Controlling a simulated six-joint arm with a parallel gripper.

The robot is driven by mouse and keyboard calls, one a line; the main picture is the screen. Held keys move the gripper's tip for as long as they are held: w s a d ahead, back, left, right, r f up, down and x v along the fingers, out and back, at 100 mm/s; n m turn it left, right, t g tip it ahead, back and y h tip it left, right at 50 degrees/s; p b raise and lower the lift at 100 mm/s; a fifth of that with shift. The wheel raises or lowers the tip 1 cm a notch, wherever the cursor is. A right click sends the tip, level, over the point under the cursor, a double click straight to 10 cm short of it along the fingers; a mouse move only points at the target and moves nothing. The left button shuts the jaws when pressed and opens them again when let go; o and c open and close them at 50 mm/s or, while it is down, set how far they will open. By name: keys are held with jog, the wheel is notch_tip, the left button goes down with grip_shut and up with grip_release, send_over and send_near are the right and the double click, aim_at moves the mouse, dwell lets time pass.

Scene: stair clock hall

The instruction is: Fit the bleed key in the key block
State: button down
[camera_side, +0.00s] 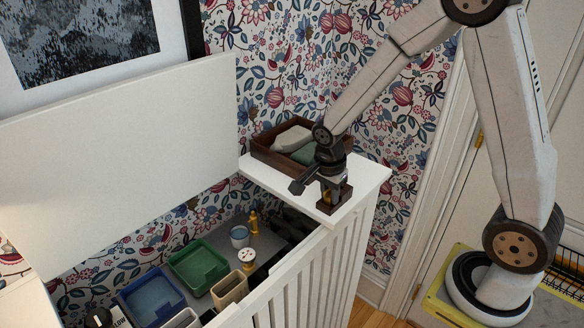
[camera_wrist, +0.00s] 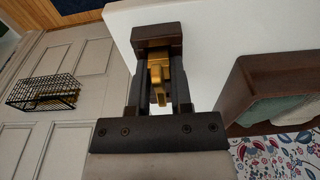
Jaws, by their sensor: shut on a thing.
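The brass bleed key (camera_wrist: 158,74) is between the two dark fingers of my gripper (camera_wrist: 159,90) in the wrist view. My gripper is shut on it. The key block (camera_wrist: 155,36) is a small dark brown wooden block just beyond the fingertips. In the side view the block (camera_side: 334,205) stands on the front corner of a white ledge, with my gripper (camera_side: 329,182) directly over it. The far end of the key is at the block, but I cannot tell how far it is in. The fingers hide much of the key in the side view.
A brown wooden tray (camera_side: 262,151) with pale and green cloth-like items sits on the white ledge (camera_side: 270,180) behind my gripper. Below, an open slatted cabinet holds a green bin (camera_side: 198,266), a blue bin (camera_side: 150,302) and small jars. The ledge's front edge is close.

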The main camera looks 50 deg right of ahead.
jog(key=shift+r, duration=0.75)
dwell(3.2)
jog(key=shift+w+a+n, duration=0.1)
jog(key=shift+n, duration=0.3)
jog(key=shift+w+a+n, duration=0.2)
jog(key=shift+a+n, duration=0.05)
jog(key=shift+n, duration=0.6)
jog(key=shift+w+a+n, duration=0.15)
jog(key=shift+a+n, duration=0.05)
jog(key=shift+n, duration=0.65)
jog(key=n, duration=0.1)
jog(key=a+n, duration=0.1)
jog(key=n, duration=0.1)
jog(key=shift+w+n+t+y, duration=0.3)
jog(key=shift+w, duration=0.1)
jog(key=n, duration=0.2)
jog(key=w+a+n, duration=0.1)
jog(key=n, duration=0.1)
jog(key=shift+a+t, duration=0.15)
jog(key=shift+t, duration=0.15)
jog(key=shift+w+a+f+n+y, duration=0.15)
jog(key=shift+a+n, duration=0.15)
jog(key=shift+n, duration=0.75)
jog(key=shift+a+n+y, duration=0.1)
jog(key=shift+a+n, duration=0.2)
jog(key=shift+n, duration=0.7)
jog(key=shift+w+a+f+n+y, duration=0.15)
jog(key=shift+a+n, duration=0.15)
jog(key=shift+n, duration=0.75)
jog(key=shift+r, duration=0.15)
